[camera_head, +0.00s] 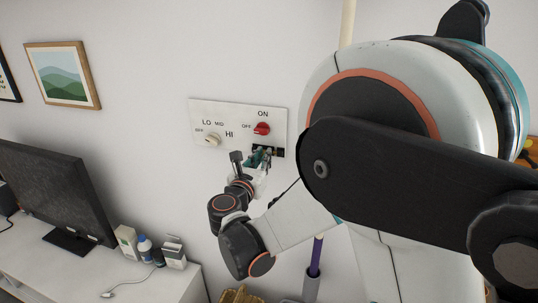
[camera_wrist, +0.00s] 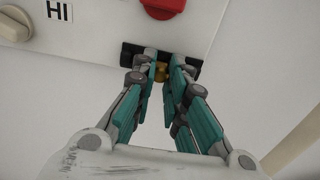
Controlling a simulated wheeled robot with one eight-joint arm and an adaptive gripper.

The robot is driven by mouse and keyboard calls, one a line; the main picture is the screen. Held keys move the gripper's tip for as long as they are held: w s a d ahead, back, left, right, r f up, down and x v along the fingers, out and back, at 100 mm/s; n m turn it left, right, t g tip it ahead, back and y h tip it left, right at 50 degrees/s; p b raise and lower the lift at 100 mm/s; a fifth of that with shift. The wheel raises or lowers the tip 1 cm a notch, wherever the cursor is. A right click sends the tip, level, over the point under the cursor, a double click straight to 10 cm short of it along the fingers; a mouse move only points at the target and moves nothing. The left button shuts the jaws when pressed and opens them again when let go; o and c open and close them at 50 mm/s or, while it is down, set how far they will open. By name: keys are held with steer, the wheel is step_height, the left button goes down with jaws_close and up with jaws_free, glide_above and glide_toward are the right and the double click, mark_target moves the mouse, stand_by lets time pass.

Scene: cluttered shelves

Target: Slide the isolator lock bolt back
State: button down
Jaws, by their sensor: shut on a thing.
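The isolator lock bolt is a dark fitting (camera_wrist: 128,54) at the lower edge of the white wall panel, under the red rotary switch (camera_wrist: 163,6). A brass knob (camera_wrist: 160,73) on the bolt shows between my fingers in the wrist view. My gripper (camera_wrist: 162,66) is shut on this knob, with its teal and grey fingers on either side. In the head view my gripper (camera_head: 263,155) reaches up to the bolt (camera_head: 279,152), whose dark right end shows past the fingers. The fingers hide most of the bolt's middle.
The white panel (camera_head: 236,120) also carries a cream dial (camera_head: 211,139) left of the red switch (camera_head: 261,128). A cabinet (camera_head: 150,283) with a monitor (camera_head: 56,200), bottles and boxes stands at lower left. A purple-handled tool (camera_head: 316,257) stands below, to the right.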

steer(key=shift+a, duration=0.15)
steer(key=shift+w+a, duration=0.25)
steer(key=shift+a, duration=0.4)
steer(key=shift+w+a, duration=0.2)
steer(key=shift+a, duration=0.4)
steer(key=c, duration=1.5)
jaws_free()
steer(key=shift+c, duration=0.2)
steer(key=b+v, duration=0.1)
steer(key=v, duration=0.4)
